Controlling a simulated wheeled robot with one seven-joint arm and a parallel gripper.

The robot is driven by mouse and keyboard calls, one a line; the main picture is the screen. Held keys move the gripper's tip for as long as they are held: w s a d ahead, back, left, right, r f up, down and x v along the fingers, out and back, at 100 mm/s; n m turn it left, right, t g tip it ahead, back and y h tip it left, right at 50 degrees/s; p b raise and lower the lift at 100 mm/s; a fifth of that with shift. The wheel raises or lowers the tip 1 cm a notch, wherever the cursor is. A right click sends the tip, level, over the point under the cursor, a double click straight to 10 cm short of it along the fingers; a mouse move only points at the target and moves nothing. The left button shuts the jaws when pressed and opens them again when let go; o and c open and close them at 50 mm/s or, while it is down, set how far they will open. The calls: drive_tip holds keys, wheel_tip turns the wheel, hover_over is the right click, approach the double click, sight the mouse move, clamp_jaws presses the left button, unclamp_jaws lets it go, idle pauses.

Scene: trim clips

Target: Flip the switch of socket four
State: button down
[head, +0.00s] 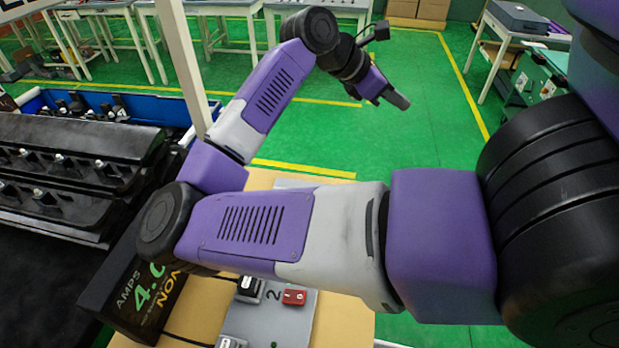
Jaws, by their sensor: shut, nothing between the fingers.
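A grey socket board (262,325) lies on a tan tabletop (345,325), partly hidden under my arm. A label "2" is on it, with a red switch (294,296) beside the label and a dark socket or plug (248,288) to the left. Another switch or plug (230,342) shows at the bottom edge. I cannot make out socket four or its switch; my arm covers part of the board. My gripper (401,101) is shut and empty, raised well beyond the board, over the green floor in the picture.
A black box (137,300) marked "AMPS 4.0" stands left of the board. Black trim parts (75,160) fill a blue bin (165,105) at left. A pale post (182,60) rises near my arm. Workbenches stand behind; green floor (420,150) is clear.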

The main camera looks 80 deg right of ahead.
drive_tip(key=w+a+f+m+t+y, duration=0.2)
drive_tip(key=w+a+f+t, duration=0.2)
drive_tip(key=w, duration=0.4)
drive_tip(key=w+a+f+m+t+y, duration=0.2)
drive_tip(key=w+a+f+t+y, duration=0.1)
drive_tip(key=w+f, duration=0.4)
drive_tip(key=shift+w+a+t, duration=0.55)
drive_tip(key=shift+w+t, duration=0.45)
drive_tip(key=shift+w, duration=0.1)
wheel_tip(320, 180, down, 14)
drive_tip(key=p, duration=0.4)
